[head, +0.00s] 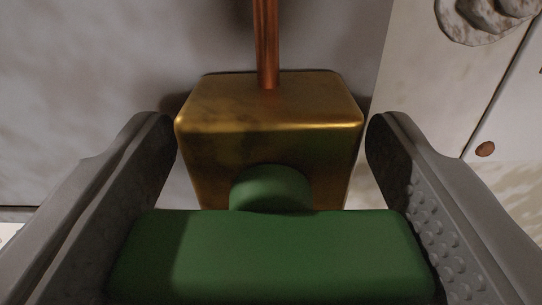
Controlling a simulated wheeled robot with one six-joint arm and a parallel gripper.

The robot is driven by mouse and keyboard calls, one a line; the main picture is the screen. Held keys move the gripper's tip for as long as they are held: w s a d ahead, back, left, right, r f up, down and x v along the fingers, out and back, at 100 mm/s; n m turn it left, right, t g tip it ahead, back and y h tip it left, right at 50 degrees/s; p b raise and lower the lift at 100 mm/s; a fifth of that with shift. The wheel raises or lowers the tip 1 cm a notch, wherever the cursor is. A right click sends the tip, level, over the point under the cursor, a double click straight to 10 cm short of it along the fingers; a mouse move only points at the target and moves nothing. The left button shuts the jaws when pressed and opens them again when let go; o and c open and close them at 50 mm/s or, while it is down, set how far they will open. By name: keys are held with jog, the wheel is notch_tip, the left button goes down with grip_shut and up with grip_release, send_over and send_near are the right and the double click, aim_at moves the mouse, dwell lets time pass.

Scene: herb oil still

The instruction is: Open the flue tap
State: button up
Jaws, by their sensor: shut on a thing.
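The flue tap has a brass block body (270,105) in the middle of the head view and a green bar handle (270,255) in front of it. A round green stem (271,188) joins the handle to the block. The handle lies level, crosswise in the picture. My gripper (270,150) has one grey finger on each side and is shut on the handle, gripping it by its two ends. The fingertips reach past the handle to either side of the brass block. The handle's lower edge is close to the bottom of the picture.
A copper pipe (267,42) runs up from the top of the brass block. A pale grey wall (110,75) stands behind it. At right is a lighter panel (430,110) with a rounded stone-like lump (485,18) and a small brown knob (485,149).

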jog(key=shift+d+m, duration=0.1)
jog(key=shift+m, duration=1.3)
jog(key=o, duration=1)
jog(key=s, duration=1.7)
jog(key=shift+s, duration=0.2)
